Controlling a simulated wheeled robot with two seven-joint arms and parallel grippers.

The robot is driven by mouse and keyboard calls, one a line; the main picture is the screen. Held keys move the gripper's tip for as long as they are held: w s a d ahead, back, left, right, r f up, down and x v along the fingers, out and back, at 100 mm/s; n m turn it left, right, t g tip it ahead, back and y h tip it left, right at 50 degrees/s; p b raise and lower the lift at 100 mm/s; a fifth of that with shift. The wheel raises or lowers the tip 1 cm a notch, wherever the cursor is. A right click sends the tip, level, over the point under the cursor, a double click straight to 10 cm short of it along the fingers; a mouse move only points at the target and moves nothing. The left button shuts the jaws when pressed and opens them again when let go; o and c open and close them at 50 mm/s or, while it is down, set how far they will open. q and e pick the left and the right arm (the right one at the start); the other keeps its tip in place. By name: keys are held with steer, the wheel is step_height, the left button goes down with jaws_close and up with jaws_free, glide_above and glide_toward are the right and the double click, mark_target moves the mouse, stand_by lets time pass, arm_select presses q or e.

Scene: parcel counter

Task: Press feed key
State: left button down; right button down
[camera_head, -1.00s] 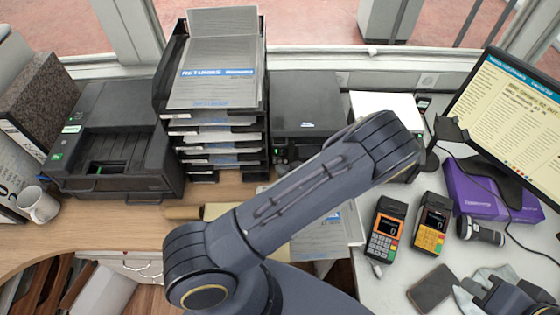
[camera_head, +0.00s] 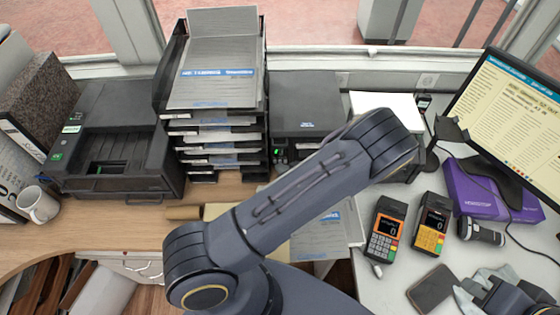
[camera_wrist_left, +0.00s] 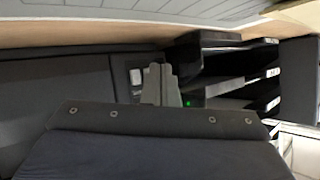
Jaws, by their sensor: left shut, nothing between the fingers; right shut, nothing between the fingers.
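In the left wrist view my left gripper (camera_wrist_left: 157,72) is shut and empty. Its fingertips are close to a dark device (camera_wrist_left: 75,95), beside a small pale rectangular key or label (camera_wrist_left: 135,77); I cannot tell whether they touch it. A small green light (camera_wrist_left: 187,103) glows just right of the fingers. In the head view my left arm crosses the middle and hides its gripper. Behind it stands a black printer (camera_head: 306,100) with a green light low on its front, partly covered by my arm.
A tall stack of paper trays (camera_head: 215,130) stands left of the printer, with a larger black printer (camera_head: 105,150) further left. A mug (camera_head: 38,204) is at the left edge. Two card terminals (camera_head: 385,230), a purple box (camera_head: 485,190) and a monitor (camera_head: 510,115) are on the right.

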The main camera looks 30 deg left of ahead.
arm_select(q)
steer(key=shift+s+d, duration=0.25)
steer(key=shift+s, duration=0.15)
steer(key=shift+s+d, duration=0.5)
steer(key=shift+s, duration=0.35)
steer(key=shift+s+d, duration=0.55)
steer(key=shift+s, duration=0.3)
steer(key=shift+s+d, duration=0.5)
steer(key=shift+s, duration=0.35)
